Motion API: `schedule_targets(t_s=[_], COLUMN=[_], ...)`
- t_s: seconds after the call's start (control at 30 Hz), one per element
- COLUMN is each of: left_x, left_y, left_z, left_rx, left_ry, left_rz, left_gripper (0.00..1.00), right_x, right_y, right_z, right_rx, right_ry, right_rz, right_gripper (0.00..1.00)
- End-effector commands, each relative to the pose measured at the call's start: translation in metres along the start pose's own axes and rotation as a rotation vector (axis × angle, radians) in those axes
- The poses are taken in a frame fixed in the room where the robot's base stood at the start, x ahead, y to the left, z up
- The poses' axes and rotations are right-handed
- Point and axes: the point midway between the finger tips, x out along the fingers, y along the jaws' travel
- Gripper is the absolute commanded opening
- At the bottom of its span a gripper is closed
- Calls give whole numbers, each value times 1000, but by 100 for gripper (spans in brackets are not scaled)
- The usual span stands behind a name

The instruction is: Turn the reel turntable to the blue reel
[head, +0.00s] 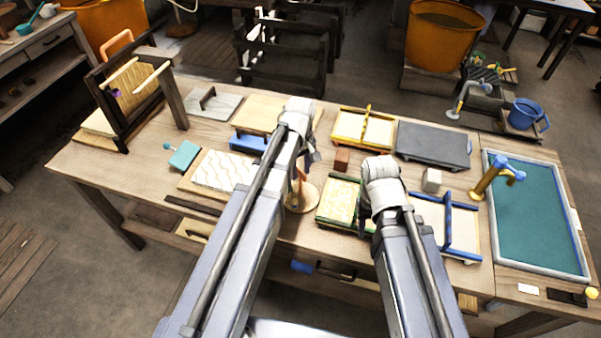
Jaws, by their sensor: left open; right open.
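A round light-wood disc (306,200) with a small orange upright piece (300,178) stands near the table's front middle; it looks like the reel turntable. My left arm covers its left side, and I cannot make out a blue reel on it. My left gripper (311,157) is open and empty, above and behind the disc, pointing down. My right gripper (382,172) is open, over the table to the right of the disc; its fingers are mostly hidden by its own wrist.
Around the disc are a green-framed mould (338,200), a blue-railed frame (455,225), a brown block (342,160), a yellow-framed mould (363,128) and a white patterned sheet (220,170).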

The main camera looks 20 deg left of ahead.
Motion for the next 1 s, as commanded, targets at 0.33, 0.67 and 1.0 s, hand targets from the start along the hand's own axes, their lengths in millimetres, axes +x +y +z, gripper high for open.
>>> schedule_targets(t_s=[0.33, 0.67, 1.0], left_x=[-1, -1, -1], left_y=[0, 0, 0], left_z=[0, 0, 0], left_rx=[0, 0, 3], left_ry=[0, 0, 0], left_rz=[0, 0, 0], left_gripper=[22, 0, 0], right_x=[-1, -1, -1], right_y=[0, 0, 0], right_z=[0, 0, 0], right_rx=[0, 0, 0], right_ry=[0, 0, 0], right_rz=[0, 0, 0], right_gripper=[44, 44, 44])
